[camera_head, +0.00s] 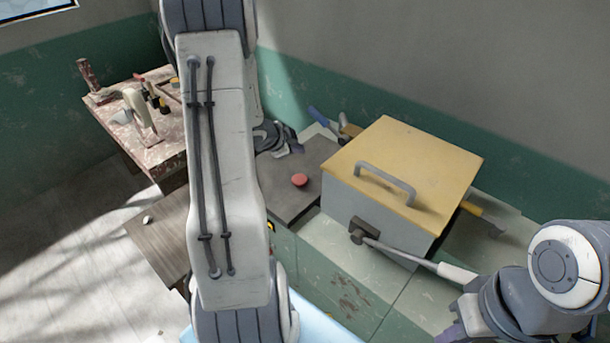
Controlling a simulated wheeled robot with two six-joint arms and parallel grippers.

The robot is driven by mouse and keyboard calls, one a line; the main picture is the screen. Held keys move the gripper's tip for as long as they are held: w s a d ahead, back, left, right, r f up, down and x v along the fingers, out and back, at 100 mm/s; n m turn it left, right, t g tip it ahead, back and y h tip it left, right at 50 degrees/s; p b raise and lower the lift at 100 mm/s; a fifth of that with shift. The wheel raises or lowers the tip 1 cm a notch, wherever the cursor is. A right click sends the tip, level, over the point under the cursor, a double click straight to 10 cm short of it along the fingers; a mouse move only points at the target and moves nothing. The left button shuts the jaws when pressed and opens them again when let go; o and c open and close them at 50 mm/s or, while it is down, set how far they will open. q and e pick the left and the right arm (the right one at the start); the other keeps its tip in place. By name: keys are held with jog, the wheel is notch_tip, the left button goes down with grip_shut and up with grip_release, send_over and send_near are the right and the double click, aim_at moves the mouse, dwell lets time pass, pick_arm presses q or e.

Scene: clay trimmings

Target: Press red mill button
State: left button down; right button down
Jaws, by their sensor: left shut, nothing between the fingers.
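The red button (300,180) is a round, flat-topped knob on the dark grey top of the mill (285,200), left of the yellow-lidded box. My left gripper (283,146) is dark grey and shows partly behind my own large arm link. It is shut and empty, behind and a little left of the button in the picture, with a visible gap between them. My arm link hides the left part of the mill top. My right arm enters at the lower right; its fingers do not show.
A grey box with a yellow lid (440,165) and handle stands right of the button, with a lever (400,252) on its front. Tools with blue (318,117) and yellow handles lie behind. A stained workbench (160,150) with tools and a wooden stool (160,238) stand left.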

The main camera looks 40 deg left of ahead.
aim_at(297, 181)
pick_arm(q)
jog(key=f+b, duration=0.8)
jog(key=shift+s+a+f, duration=0.15)
jog(key=shift+a, duration=0.1)
jog(key=shift+f+b, duration=0.3)
jog(key=shift+b, duration=0.05)
dwell(1.8)
jog(key=shift+f+b, duration=0.3)
jog(key=shift+f, duration=0.1)
jog(key=shift+f+b, duration=0.3)
jog(key=shift+f, duration=0.15)
dwell(0.5)
jog(key=shift+r, duration=0.15)
jog(key=shift+r+p, duration=0.75)
jog(key=shift+p, duration=0.2)
